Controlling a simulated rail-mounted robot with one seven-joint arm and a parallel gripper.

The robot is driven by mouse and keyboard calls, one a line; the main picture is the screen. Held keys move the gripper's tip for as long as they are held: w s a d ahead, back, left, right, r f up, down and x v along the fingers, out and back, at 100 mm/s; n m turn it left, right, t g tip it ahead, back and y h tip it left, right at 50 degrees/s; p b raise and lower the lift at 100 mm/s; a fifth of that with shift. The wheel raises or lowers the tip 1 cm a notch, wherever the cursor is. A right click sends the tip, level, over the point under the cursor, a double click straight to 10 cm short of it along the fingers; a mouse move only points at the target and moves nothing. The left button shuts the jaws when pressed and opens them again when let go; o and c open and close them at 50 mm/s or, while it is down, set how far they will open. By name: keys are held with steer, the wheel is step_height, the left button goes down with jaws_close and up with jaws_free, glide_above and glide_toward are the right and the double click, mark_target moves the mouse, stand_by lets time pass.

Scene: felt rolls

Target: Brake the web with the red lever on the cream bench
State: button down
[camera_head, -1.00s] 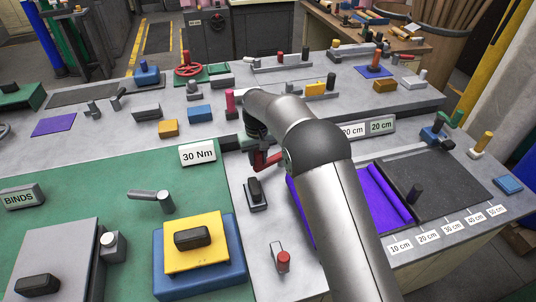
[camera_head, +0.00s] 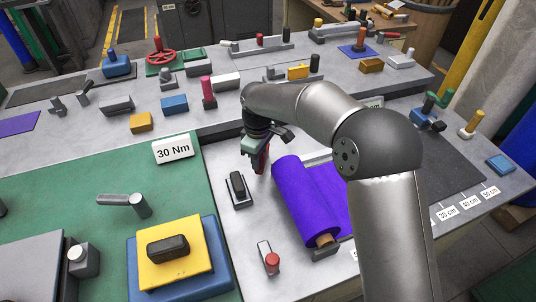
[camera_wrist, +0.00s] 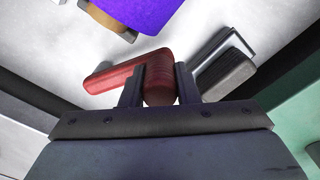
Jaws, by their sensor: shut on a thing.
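My gripper (camera_wrist: 158,84) is shut on the red lever (camera_wrist: 122,77), with the lever's rounded knob between the two fingers in the wrist view. The roll's brown core end (camera_wrist: 108,17) shows in the wrist view.
A dark-handled block (camera_head: 237,188) stands close left of my gripper; it also shows in the wrist view (camera_wrist: 225,73). A small red-knobbed fixture (camera_head: 271,263) stands nearer. A "30 Nm" sign (camera_head: 173,149) is on the green mat. My arm hides part of the length scale.

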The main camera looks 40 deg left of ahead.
steer(key=shift+w+d, duration=0.3)
steer(key=shift+d, duration=0.15)
steer(key=shift+w+d, duration=0.1)
steer(key=c, duration=1.1)
jaws_free()
steer(key=shift+r, duration=0.25)
step_height(320, 180, up, 17)
